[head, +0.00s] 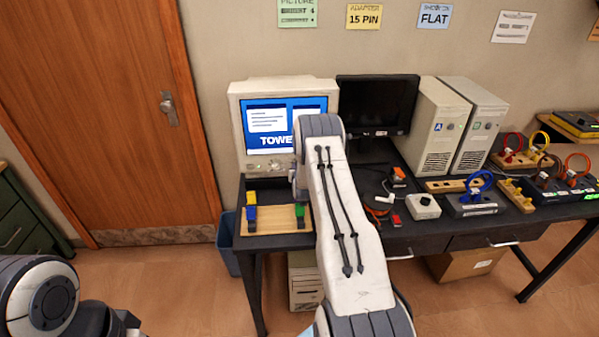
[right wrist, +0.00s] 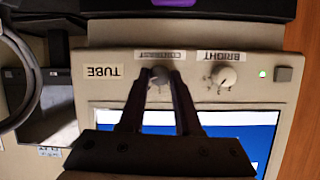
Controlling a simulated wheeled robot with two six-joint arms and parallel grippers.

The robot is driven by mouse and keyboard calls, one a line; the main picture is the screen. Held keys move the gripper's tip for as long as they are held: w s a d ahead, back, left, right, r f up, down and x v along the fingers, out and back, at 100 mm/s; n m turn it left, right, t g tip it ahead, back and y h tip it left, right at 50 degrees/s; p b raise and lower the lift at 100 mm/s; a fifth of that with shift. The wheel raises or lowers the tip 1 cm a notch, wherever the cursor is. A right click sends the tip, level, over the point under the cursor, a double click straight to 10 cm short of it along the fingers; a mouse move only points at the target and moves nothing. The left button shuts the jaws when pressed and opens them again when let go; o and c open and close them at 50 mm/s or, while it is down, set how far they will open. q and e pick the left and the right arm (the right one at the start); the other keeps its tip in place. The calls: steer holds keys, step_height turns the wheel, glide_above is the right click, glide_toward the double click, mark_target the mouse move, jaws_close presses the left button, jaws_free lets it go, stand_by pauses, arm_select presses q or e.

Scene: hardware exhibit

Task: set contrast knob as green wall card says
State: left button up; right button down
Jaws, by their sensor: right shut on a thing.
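The green wall card (head: 297,12) is at the top of the head view; its top is cut off and its small lower line is too small to read. The beige monitor (head: 240,150), marked TUBE, stands on the desk with a lit blue screen. In the right wrist view its front is upside down. The contrast knob (right wrist: 160,74) sits below its CONTRAST label, between the fingertips of my right gripper (right wrist: 161,82), which is shut on it. The fingers cover much of the knob, so its pointer is unclear. My left gripper is out of view.
The bright knob (right wrist: 224,75) is close beside the fingers. A dark flat monitor (head: 378,100) and two beige towers (head: 432,125) stand to the right. A wooden board with coloured blocks (head: 270,222) lies in front of the beige monitor. Cables and small parts clutter the desk's right.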

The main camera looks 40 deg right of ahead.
steer(key=shift+w+a+f+n+g+h+b, duration=0.1)
steer(key=shift+n+g+h+b, duration=0.15)
steer(key=shift+n+h+b, duration=0.55)
steer(key=shift+a+n+g+h+b, duration=0.1)
steer(key=shift+n+g+h+b, duration=0.2)
steer(key=shift+n+b, duration=0.85)
steer(key=c, duration=0.6)
jaws_free()
steer(key=b+v, duration=0.2)
steer(key=v, duration=0.8)
steer(key=shift+s+b, duration=0.2)
steer(key=shift+b, duration=0.15)
steer(key=shift+a, duration=0.15)
